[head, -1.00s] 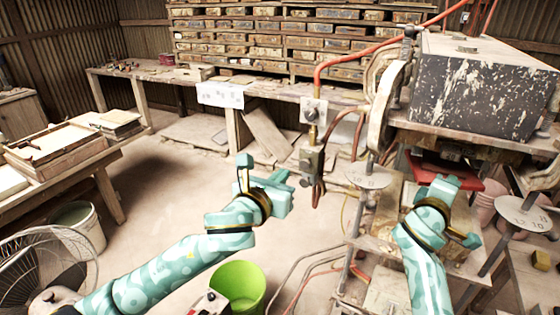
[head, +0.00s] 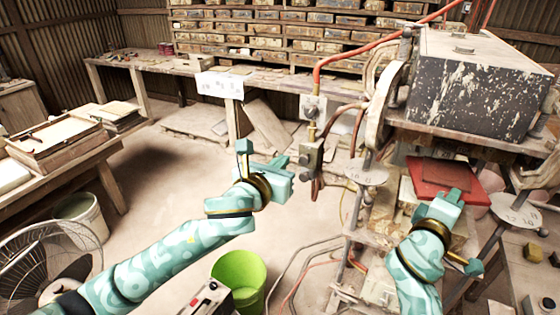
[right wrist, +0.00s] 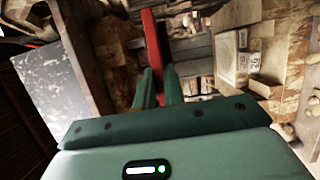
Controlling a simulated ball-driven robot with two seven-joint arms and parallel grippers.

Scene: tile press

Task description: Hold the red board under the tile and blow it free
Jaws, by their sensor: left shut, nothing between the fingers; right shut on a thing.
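The red board (head: 416,182) is at the right in the head view, in front of and below the press. My right gripper (head: 452,196) is shut on its near edge. A brown-red square tile (head: 446,172) lies on top of the board. In the right wrist view the red board (right wrist: 151,38) shows edge-on between the fingers (right wrist: 158,88); the tile cannot be made out there. My left gripper (head: 284,167) is shut and empty, beside the brass and grey air valve (head: 312,155). I cannot tell whether it touches the valve.
The dark, paint-splashed press head (head: 482,85) stands above and behind the board. Round metal plates (head: 366,173) (head: 517,210) flank my right gripper. A green bucket (head: 240,275) and a fan (head: 50,265) stand at the lower left. The floor's middle is clear.

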